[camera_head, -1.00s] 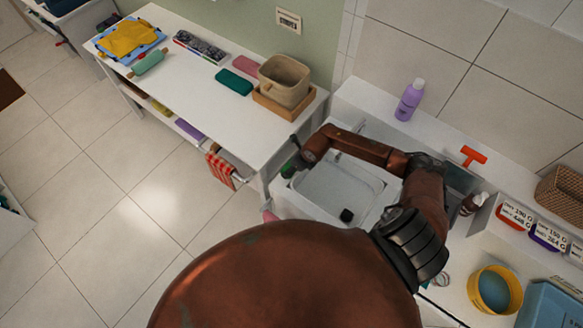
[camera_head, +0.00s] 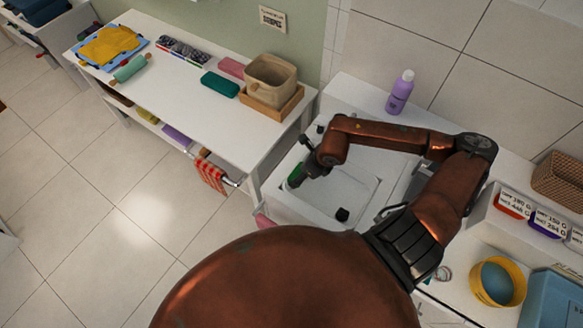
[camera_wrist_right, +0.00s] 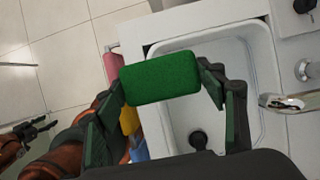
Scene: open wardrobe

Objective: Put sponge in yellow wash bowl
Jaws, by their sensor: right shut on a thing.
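The green sponge (camera_wrist_right: 160,78) is held between the two dark fingers of my right gripper (camera_wrist_right: 165,85) in the wrist view. In the head view my right gripper (camera_head: 297,178) is over the left part of the sink, with a bit of the green sponge (camera_head: 295,172) showing. The yellow wash bowl (camera_head: 519,291) stands on the counter at the lower right, well apart from the gripper, with something blue-teal inside. My left gripper (camera_wrist_right: 30,130) shows small at the left of the wrist view; its jaws are unclear.
The white sink (camera_head: 368,207) has a dark plug in it and a tap (camera_wrist_right: 285,102) beside it. A purple bottle (camera_head: 400,93) stands behind. Labelled boxes (camera_head: 513,205), a wicker basket (camera_head: 560,180) and a blue container (camera_head: 550,300) crowd the right counter near the bowl.

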